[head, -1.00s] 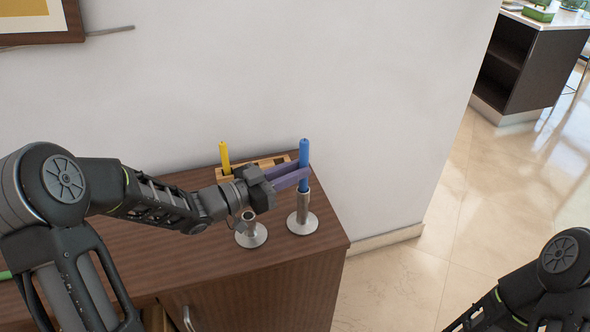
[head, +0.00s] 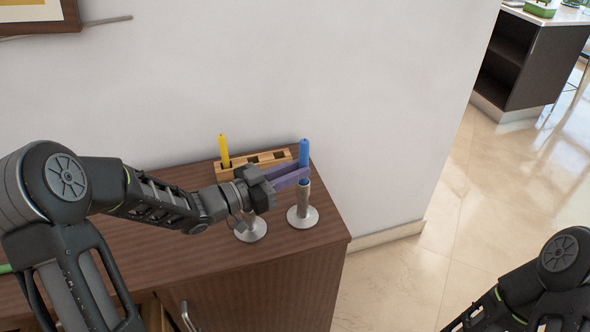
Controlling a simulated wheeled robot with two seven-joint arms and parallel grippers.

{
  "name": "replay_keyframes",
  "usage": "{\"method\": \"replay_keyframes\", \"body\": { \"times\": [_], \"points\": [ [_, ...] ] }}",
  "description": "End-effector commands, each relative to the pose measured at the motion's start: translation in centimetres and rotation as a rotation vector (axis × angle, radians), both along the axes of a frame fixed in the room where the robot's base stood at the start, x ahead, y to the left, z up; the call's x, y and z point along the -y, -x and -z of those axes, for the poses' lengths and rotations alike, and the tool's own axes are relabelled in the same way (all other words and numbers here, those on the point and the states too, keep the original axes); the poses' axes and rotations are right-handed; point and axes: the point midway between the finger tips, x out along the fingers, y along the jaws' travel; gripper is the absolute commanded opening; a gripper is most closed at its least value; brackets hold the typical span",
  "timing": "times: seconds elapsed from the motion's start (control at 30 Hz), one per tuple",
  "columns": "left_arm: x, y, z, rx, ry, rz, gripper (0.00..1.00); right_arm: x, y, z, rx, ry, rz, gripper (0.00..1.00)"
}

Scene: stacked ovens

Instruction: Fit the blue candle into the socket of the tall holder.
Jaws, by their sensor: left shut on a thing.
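The blue candle (head: 304,153) stands upright in the head view, above the tall holder (head: 301,208) near the cabinet's right end. My left gripper (head: 303,173) is shut on the candle's lower part, its purple fingers reaching in from the left. A short piece of blue shows below the fingers and meets the top of the holder's socket. The candle's foot looks to be inside the socket mouth, but how deep is hidden. My right gripper is out of view; only part of that arm shows at the lower right.
A short metal holder (head: 255,234) stands left of the tall one, partly behind my left gripper. A wooden rack (head: 278,156) with a yellow candle (head: 224,150) lies behind, near the wall. The cabinet top (head: 270,251) is clear in front; its right edge is close to the tall holder.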

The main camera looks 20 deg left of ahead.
Motion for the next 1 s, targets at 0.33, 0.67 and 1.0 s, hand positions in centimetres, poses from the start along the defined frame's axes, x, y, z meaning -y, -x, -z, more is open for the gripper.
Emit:
{"method": "replay_keyframes", "body": {
  "times": [0.33,0.67,1.0],
  "points": [
    [0.0,0.0,0.5,0.000,0.000,0.000,0.27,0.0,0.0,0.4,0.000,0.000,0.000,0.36],
    [0.0,0.0,0.5,0.000,0.000,0.000,0.44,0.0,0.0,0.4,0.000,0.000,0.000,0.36],
    [-1.1,1.0,0.6,0.001,-0.001,-0.003,0.44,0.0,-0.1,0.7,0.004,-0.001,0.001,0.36]
  ]
}}
